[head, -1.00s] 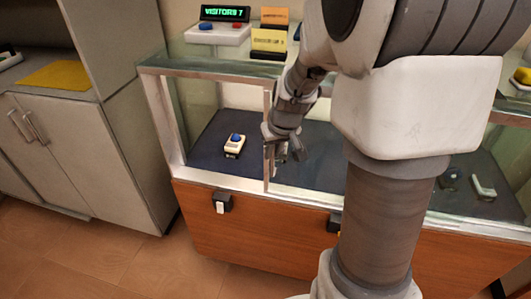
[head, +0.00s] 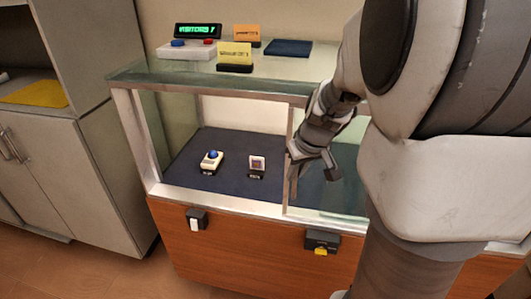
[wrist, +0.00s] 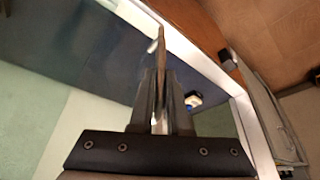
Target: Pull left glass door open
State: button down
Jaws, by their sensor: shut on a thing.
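The left glass door (head: 335,205) is a greenish pane in the display case. Its pale upright edge (head: 287,180) stands right of the uncovered left part of the case front. My gripper (head: 312,168) is at this edge in the head view. In the wrist view my gripper (wrist: 160,75) is shut around a thin upright strip (wrist: 160,48), which seems to be the door's edge or handle. My arm hides the right part of the door and case in the head view.
Signs, including a yellow one (head: 234,55), stand on the glass top. A grey cabinet (head: 95,120) is at left. Two small devices, one white-fronted (head: 197,219), sit on the wooden front.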

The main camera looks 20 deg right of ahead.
dwell(0.3)
jog(key=c, duration=1.2)
grip_release()
jog(key=shift+o, duration=0.2)
